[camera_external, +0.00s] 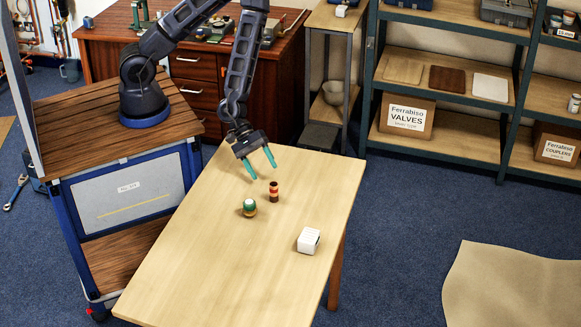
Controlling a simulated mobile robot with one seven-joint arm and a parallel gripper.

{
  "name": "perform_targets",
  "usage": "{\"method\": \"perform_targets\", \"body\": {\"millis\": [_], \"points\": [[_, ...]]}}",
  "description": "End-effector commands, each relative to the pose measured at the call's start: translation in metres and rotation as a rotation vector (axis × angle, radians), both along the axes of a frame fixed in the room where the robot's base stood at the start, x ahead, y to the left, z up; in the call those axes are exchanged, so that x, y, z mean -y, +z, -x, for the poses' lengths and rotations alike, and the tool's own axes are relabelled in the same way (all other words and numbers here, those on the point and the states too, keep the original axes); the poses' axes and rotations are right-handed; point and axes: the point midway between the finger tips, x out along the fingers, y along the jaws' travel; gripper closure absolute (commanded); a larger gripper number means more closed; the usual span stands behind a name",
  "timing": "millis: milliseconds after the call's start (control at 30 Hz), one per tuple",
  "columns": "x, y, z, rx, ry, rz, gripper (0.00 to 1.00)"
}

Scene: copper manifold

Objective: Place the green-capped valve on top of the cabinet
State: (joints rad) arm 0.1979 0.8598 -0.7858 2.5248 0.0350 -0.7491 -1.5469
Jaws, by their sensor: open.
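A small round valve (249,204) with a green cap and a white top stands on the light wooden table, with a yellowish lower part. My gripper (262,170) is open and empty, its two teal fingers pointing down above the table. It is a little behind the valve and slightly to its right in the picture. A reddish-brown wooden cabinet (195,68) with drawers stands behind the table, with tools and parts on its top. A small white box-like item (308,240) sits on the table to the right; I cannot tell exactly what it is.
A red and dark cylinder (273,192) stands close to the right of the valve, near my fingers. The front of the table (190,280) is clear. Shelves with labelled boxes (406,116) stand at the back right. A tan mat (515,290) lies on the floor.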

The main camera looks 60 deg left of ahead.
Motion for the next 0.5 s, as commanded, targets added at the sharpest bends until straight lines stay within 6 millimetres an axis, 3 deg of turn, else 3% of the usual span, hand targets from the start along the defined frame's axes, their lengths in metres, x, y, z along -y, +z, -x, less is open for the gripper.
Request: {"method": "perform_targets", "body": {"millis": [500], "points": [[0.053,-0.010,0.075,-0.368,0.237,0.260,0.39]]}}
